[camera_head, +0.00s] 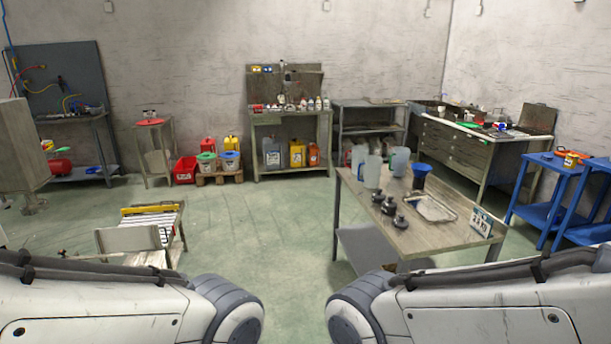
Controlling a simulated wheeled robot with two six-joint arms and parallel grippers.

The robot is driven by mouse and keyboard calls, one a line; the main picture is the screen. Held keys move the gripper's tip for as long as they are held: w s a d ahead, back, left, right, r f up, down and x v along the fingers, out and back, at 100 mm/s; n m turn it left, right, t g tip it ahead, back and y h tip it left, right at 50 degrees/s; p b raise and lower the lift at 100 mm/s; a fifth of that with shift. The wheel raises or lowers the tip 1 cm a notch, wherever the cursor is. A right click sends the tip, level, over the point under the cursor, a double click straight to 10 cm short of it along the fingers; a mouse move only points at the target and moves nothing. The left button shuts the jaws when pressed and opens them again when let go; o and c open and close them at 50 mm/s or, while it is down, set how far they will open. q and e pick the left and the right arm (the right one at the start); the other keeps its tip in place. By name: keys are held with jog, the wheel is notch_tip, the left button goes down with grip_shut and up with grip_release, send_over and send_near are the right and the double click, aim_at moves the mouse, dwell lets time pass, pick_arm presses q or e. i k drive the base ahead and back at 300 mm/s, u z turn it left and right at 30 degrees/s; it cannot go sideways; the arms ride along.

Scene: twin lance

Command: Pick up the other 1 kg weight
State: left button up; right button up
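Several dark, knobbed weights stand close together near the left front of the wooden table (365,187). One weight (378,196) is at the back, another weight (389,206) is in the middle, and a further weight (400,223) is nearest to me. Any mass markings are too small to read, so I cannot tell which are 1 kg. A shiny metal tray (449,214) lies to their right. Only the upper links of my two arms show, at the bottom left and bottom right; both grippers are out of the picture.
Clear plastic containers (373,171) and a dark blue cup (421,171) stand behind the weights. A small sign (481,223) stands at the table's right end. A low bench (128,240) is at left. The green floor (260,225) between is clear.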

aim_at(378, 197)
jog(key=u, duration=0.25)
jog(key=i, duration=1.95)
jog(key=z, duration=0.35)
jog(key=i, duration=1.45)
jog(key=z, duration=0.35)
